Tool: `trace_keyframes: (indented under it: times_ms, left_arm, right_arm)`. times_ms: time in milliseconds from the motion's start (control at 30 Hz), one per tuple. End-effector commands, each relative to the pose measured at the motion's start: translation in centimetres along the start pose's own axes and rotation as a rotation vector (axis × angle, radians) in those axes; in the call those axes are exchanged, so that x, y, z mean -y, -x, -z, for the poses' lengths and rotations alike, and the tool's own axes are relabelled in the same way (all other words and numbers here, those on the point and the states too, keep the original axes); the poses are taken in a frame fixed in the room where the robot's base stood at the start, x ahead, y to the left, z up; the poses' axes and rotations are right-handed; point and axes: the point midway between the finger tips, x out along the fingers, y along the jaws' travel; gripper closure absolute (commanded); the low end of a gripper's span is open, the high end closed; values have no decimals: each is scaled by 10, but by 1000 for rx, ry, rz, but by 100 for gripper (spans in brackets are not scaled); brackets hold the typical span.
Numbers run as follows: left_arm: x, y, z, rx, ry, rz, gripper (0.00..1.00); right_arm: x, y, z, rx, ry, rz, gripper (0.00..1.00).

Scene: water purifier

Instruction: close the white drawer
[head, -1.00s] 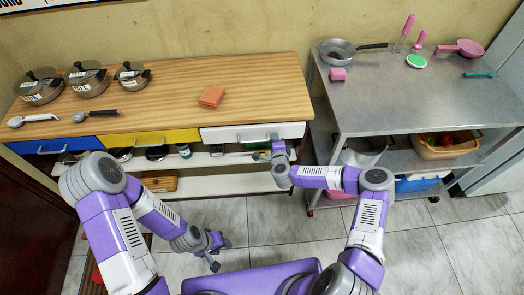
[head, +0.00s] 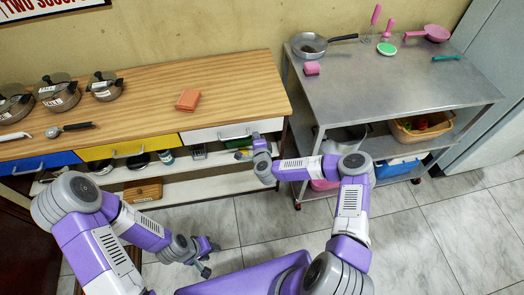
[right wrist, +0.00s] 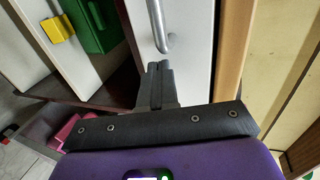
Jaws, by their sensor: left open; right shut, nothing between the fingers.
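The white drawer (head: 205,136) is at the right end of the wooden-topped counter in the head view. Its front looks about in line with the yellow drawer's; a small gap cannot be ruled out. Its metal handle (head: 235,133) also shows in the right wrist view (right wrist: 160,28). My right gripper (head: 257,139) is shut and empty in front of the drawer's right part, just right of the handle. In the right wrist view its fingertips (right wrist: 158,68) are against or very near the white front (right wrist: 190,40). My left gripper (head: 210,259) is open and empty, low over the floor.
A yellow drawer (head: 100,153) and a blue drawer (head: 62,158) are to the left. Pots and an orange block (head: 187,100) are on the counter. A metal table (head: 400,85) with a pan (head: 308,45) stands at right. Open shelves are below the drawers. The tiled floor (head: 430,230) is clear.

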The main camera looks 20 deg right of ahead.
Motion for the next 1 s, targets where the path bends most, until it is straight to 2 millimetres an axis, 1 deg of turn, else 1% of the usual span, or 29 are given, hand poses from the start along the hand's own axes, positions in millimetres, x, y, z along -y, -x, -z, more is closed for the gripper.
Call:
trace_keyframes:
  times_ms: [67,300,400,500,600,700,933,1000]
  left_arm:
    - [-3,7,0,0,0,0,57]
    - [-7,20,-1,0,0,0,57]
    - [-9,23,-1,0,0,0,57]
    - [-10,26,-1,0,0,0,57]
    - [-10,27,-1,1,0,0,57]
    - [-10,28,-2,1,0,0,57]
    - [-10,28,-2,1,0,0,57]
    - [-10,28,-2,1,0,0,57]
  right_arm:
    - [-2,14,-7,12,2,-4,100]
    - [-2,65,-7,14,1,-6,100]
    - [-2,83,-7,15,2,-5,100]
    - [-3,98,-7,14,1,-6,100]
    - [-4,107,-6,13,1,-5,100]
    - [-4,112,-6,12,1,-5,100]
    - [-4,113,-6,12,1,-5,100]
    - [-6,115,-11,31,16,-13,100]
